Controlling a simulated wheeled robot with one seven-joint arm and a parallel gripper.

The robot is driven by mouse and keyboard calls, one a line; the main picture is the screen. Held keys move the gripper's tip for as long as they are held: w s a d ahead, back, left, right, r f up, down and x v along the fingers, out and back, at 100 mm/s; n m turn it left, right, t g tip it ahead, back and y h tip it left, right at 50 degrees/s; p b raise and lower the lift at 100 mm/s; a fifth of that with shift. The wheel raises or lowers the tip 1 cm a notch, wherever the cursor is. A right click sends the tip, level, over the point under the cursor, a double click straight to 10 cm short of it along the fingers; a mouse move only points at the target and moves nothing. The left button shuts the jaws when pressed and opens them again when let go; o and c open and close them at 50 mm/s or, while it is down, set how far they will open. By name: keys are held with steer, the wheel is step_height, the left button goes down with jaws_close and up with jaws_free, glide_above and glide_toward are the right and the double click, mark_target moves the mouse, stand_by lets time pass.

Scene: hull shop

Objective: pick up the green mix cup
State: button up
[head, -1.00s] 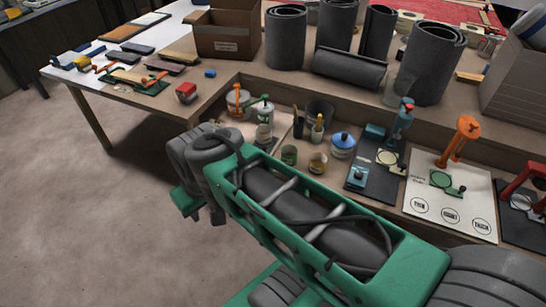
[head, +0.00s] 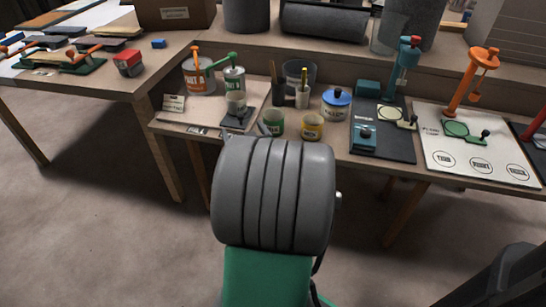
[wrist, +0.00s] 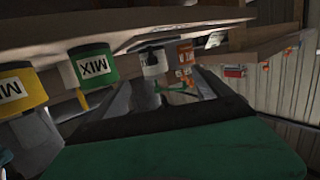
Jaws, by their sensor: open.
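The green mix cup (head: 271,122) stands near the front edge of the lower shelf in the head view, left of the yellow cup (head: 312,126). In the wrist view the green cup (wrist: 93,66) shows a white MIX label, left of the middle, with the yellow cup (wrist: 20,90) farther left. My gripper (wrist: 165,92) is open and empty in the wrist view, with the green cup beyond it and to the left. It does not touch the cup as far as I can see. In the head view my grey arm joint hides most of the gripper, just in front of the cup.
Dark and white boards (head: 470,148) with clamps lie to the right. The floor in front is free.

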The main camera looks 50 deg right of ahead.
mark_target(274, 126)
steer(key=s+d+f+m+h, duration=0.1)
steer(key=s+d, duration=0.1)
steer(key=s+d+f+m+h+b, duration=0.1)
steer(key=s+d+h, duration=0.1)
steer(key=s+d+f+m+g+h, duration=0.1)
steer(key=s+d, duration=0.1)
steer(key=d, duration=0.1)
steer(key=shift+s+f+b, duration=0.1)
steer(key=shift+s+b, duration=0.2)
steer(key=shift+s, duration=0.05)
steer(key=x, duration=0.7)
steer(key=shift+d, duration=0.1)
steer(key=shift+c, duration=0.3)
steer(key=c, duration=1.4)
steer(key=shift+r, duration=0.2)
